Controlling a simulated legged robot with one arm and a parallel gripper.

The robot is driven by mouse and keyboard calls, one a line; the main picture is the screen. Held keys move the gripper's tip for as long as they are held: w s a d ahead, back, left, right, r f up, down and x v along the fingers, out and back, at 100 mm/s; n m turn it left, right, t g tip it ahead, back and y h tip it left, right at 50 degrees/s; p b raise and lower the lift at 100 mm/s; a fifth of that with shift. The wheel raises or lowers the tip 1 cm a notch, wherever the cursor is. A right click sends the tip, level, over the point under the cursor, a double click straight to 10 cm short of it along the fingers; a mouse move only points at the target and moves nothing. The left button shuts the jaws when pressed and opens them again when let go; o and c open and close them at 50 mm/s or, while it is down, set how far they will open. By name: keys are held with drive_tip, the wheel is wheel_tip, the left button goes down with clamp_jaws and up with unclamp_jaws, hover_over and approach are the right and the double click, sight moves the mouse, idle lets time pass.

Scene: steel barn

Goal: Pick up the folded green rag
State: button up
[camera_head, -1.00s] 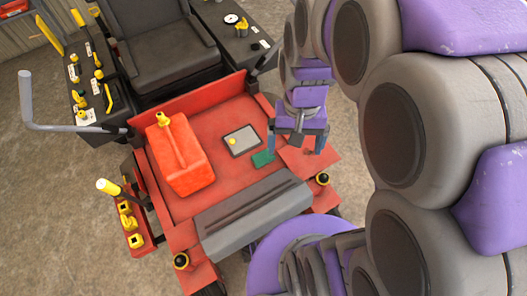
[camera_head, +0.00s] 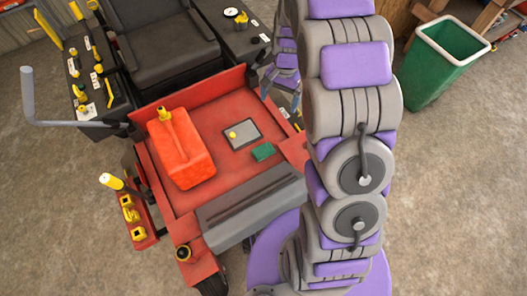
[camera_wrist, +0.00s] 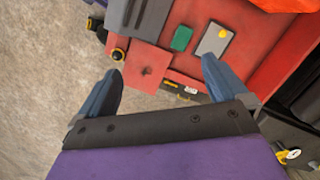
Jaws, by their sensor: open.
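The folded green rag (camera_head: 263,151) lies on the red floor deck of the mower (camera_head: 222,158), at its right side. It is just below a grey pad with a yellow knob (camera_head: 241,135). In the wrist view the rag (camera_wrist: 182,38) shows beyond the fingertips, between them and nearer the right one. My gripper (camera_wrist: 161,76) is open and empty, apart from the rag, with its two blue fingers spread. In the head view my gripper (camera_head: 282,88) is partly hidden behind my arm, to the upper right of the rag.
A red fuel can (camera_head: 180,148) stands on the deck left of the rag. A grey ridged step (camera_head: 250,207) lies along the deck's front. The black seat (camera_head: 158,42) and side consoles rise behind. A green bin (camera_head: 440,58) stands at the right on bare floor.

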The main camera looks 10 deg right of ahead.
drive_tip(key=w+d+f+m, duration=0.1)
drive_tip(key=w+f+m, duration=0.1)
drive_tip(key=w+f, duration=0.35)
drive_tip(key=w+d+f+m, duration=0.1)
drive_tip(key=w+f, duration=0.1)
drive_tip(key=f, duration=0.7)
drive_tip(key=m+y+p, duration=0.2)
drive_tip(key=m, duration=0.2)
approach(264, 150)
drive_tip(key=shift+t, duration=0.3)
drive_tip(key=b+x, duration=0.3)
drive_tip(key=x, duration=0.1)
drive_tip(key=shift+s+d, duration=0.1)
drive_tip(key=shift+s, duration=0.05)
drive_tip(key=b+x, duration=0.1)
drive_tip(key=x, duration=0.1)
drive_tip(key=b+x, duration=0.1)
drive_tip(key=x, duration=0.1)
drive_tip(key=shift+s+f, duration=0.25)
drive_tip(key=shift+w+a+f+b, duration=0.1)
drive_tip(key=shift+a+f+b, duration=0.25)
drive_tip(key=shift+f, duration=0.1)
drive_tip(key=shift+r, duration=0.1)
drive_tip(key=c, duration=1.1)
